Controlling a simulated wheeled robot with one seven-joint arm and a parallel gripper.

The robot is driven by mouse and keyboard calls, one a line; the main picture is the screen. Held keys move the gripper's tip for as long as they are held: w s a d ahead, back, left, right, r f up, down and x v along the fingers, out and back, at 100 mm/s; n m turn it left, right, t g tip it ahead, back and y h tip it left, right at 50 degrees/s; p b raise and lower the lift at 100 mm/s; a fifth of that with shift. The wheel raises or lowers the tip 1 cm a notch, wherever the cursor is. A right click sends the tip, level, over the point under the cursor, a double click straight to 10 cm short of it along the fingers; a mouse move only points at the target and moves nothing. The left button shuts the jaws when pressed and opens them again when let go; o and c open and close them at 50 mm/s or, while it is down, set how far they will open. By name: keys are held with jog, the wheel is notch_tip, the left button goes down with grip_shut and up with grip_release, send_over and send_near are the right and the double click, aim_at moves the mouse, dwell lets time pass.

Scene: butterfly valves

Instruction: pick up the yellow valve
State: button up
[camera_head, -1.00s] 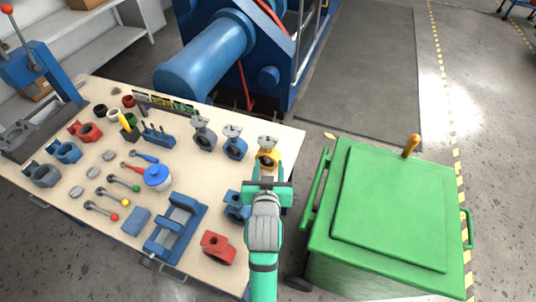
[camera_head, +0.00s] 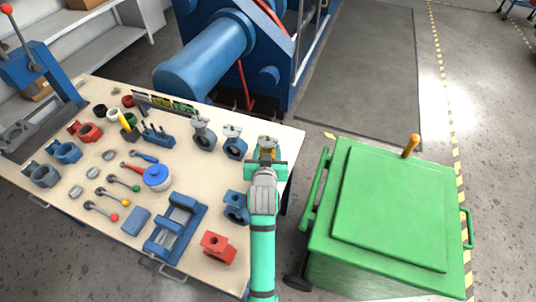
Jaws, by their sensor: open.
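The yellow valve (camera_head: 267,144) stands at the right end of the wooden table, near its far right corner. Only its grey top and part of its yellow body show; the rest is hidden behind my gripper. My gripper (camera_head: 266,163), green and grey, is open right at the near side of the valve. The jaws seem to reach around or just up to the valve's body; I cannot tell whether they touch it.
A blue valve (camera_head: 235,147) and a grey valve (camera_head: 204,139) stand left of the yellow one. A blue part (camera_head: 235,205) and a red block (camera_head: 218,247) lie nearer. A green wheeled bin (camera_head: 392,208) stands right of the table (camera_head: 190,190), with a floor gap between.

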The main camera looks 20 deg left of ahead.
grip_shut()
dwell(1.4)
jog(key=shift+r, duration=0.1)
